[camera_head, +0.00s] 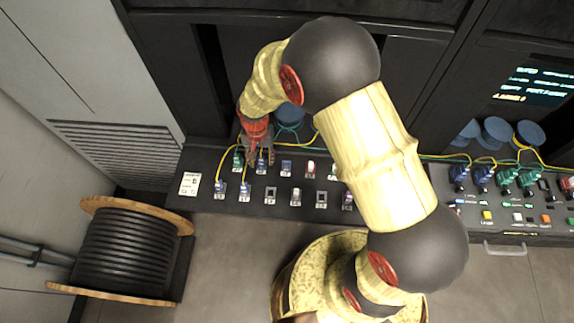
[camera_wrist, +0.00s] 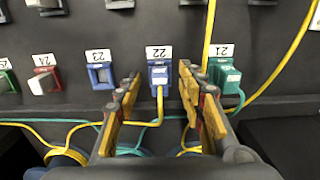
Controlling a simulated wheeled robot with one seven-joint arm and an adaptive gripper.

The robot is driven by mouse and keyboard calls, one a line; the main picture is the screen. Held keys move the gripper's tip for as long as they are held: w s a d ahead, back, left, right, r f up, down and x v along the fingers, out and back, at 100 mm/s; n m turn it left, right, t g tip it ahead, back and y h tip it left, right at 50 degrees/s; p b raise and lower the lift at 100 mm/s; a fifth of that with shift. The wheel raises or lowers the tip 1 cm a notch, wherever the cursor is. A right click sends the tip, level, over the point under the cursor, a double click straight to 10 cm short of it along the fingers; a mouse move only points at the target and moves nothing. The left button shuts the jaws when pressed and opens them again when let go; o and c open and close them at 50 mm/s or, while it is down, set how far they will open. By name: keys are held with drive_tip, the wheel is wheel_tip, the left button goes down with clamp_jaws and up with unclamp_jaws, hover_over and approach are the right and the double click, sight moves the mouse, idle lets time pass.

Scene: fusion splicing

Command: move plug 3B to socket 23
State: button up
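Socket 23 (camera_wrist: 100,75) is a blue-framed socket with no cable, left of socket 22 in the wrist view; it also shows in the head view (camera_head: 286,168). A blue plug (camera_wrist: 158,76) with a yellow cable sits in the place labelled 22. No 3B marking is readable on it. My gripper (camera_wrist: 160,78) is open, with one finger on each side of this plug and visible gaps. In the head view my gripper (camera_head: 258,158) is over the left end of the panel's upper row.
A green plug (camera_wrist: 228,78) with a green cable sits at 21, close beside my right finger. Socket 24 (camera_wrist: 44,82) is red and white. Yellow and green cables run along the panel edge. A cable spool (camera_head: 124,254) stands on the floor at left.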

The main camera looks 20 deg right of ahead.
sight(261, 158)
drive_tip(key=shift+c, duration=0.7)
drive_tip(key=c, duration=0.7)
clamp_jaws()
drive_tip(key=shift+r, duration=0.1)
drive_tip(key=shift+r+p, duration=1.95)
drive_tip(key=shift+r, duration=0.95)
